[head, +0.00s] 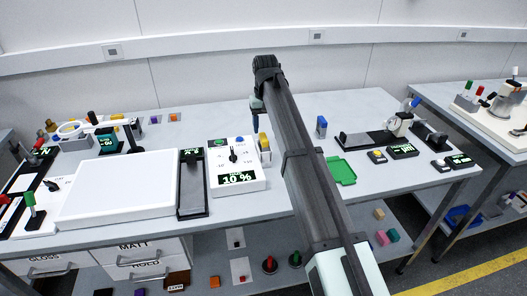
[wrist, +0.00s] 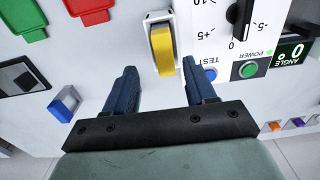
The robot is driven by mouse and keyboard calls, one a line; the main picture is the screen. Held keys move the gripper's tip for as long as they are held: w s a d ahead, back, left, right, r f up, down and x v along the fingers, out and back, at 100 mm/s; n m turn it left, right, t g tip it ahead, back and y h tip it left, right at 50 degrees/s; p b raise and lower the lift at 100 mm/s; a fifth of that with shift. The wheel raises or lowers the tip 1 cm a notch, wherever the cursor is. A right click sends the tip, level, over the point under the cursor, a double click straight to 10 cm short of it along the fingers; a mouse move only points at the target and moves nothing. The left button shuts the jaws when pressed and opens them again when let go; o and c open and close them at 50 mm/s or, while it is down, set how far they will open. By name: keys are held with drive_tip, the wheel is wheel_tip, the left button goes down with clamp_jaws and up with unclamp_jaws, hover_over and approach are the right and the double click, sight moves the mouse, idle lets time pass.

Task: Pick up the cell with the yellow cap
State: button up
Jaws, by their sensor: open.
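The cell with the yellow cap (wrist: 163,52) is just ahead of my fingertips in the wrist view, close beside the white control box. In the head view the yellow-capped cell (head: 263,141) is at the right side of that box, partly covered by my arm. My gripper (wrist: 160,72) is open, its two blue fingers apart, with nothing held. The near end of the yellow cap reaches toward the gap between the fingertips. In the head view my gripper (head: 255,116) shows only partly, behind my arm.
The white control box (head: 236,181) with dial and display stands close by. A blue-capped cell (wrist: 65,103) stands apart to the left in the wrist view. Green (wrist: 22,18) and red (wrist: 90,9) trays lie farther left. A large white panel (head: 117,190) fills the left bench.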

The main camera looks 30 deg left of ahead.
sight(263, 137)
drive_tip(key=shift+s+a+f, duration=0.1)
drive_tip(key=shift+s+f, duration=0.1)
drive_tip(key=shift+f, duration=1.1)
drive_tip(key=shift+s+f, duration=0.15)
drive_tip(key=shift+f, duration=1.15)
drive_tip(key=shift+c, duration=0.2)
clamp_jaws()
